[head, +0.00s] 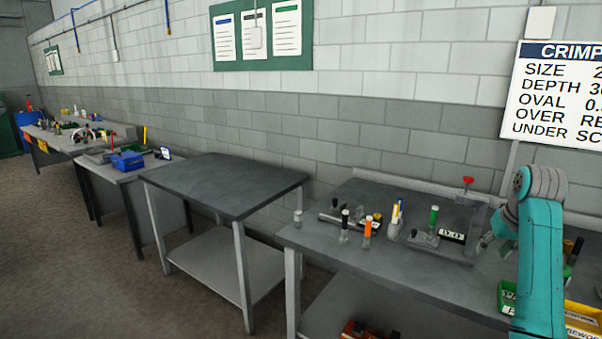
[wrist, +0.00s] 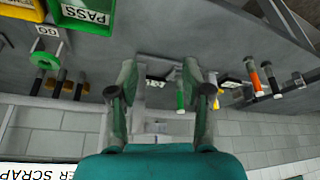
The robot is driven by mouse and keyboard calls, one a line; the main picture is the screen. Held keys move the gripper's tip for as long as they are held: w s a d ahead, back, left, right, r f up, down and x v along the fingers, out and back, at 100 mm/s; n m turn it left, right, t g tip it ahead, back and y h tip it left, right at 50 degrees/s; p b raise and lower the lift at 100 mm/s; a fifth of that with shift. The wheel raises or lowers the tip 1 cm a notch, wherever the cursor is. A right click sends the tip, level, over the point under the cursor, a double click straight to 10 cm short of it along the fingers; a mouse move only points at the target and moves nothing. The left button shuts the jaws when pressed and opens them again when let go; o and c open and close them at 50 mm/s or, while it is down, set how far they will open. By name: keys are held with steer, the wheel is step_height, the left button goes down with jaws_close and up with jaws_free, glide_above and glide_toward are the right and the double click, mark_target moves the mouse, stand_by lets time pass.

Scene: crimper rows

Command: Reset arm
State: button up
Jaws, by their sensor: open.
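My teal arm stands at the right of the head view, over the right end of the crimper bench (head: 320,243). My gripper (head: 487,242) is partly hidden there by the arm. In the wrist view, which is upside down, my gripper (wrist: 160,82) has its two fingers spread apart with nothing between them. Beyond the fingers, a green cylinder (wrist: 181,95) and a block with a label (wrist: 156,84) show on the bench. In the head view a green-topped cylinder (head: 434,216) stands on a grey fixture left of my gripper.
Black-topped (head: 345,224) and orange-topped (head: 367,230) cylinders stand farther left. A bare steel table (head: 225,184) stands left. A crimp sign (head: 560,95) hangs behind. Open floor lies front left.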

steer(key=s+a+f+t, duration=0.1)
steer(key=s+a+f, duration=0.15)
steer(key=f, duration=0.55)
steer(key=s+a+f, duration=0.1)
steer(key=a+f, duration=0.2)
steer(key=f, duration=0.6)
steer(key=s+a+f+t, duration=0.1)
steer(key=s+a+f, duration=0.15)
steer(key=f, duration=0.55)
steer(key=s+a+f+t, duration=0.3)
steer(key=s+a+f, duration=0.8)
steer(key=s+f, duration=0.4)
steer(key=s+a+r+n+t, duration=0.1)
steer(key=s+a, duration=0.3)
steer(key=s, duration=0.7)
steer(key=s+a+r+t, duration=0.1)
steer(key=s+a+t, duration=0.15)
steer(key=s, duration=0.75)
steer(key=s+a+r+t, duration=0.1)
steer(key=s+a+r, duration=0.1)
steer(key=s+r, duration=0.6)
steer(key=s+a+r+n+t+y, duration=0.1)
steer(key=s+r, duration=0.7)
steer(key=s, duration=0.2)
steer(key=shift+a+r, duration=0.25)
steer(key=shift+a, duration=0.1)
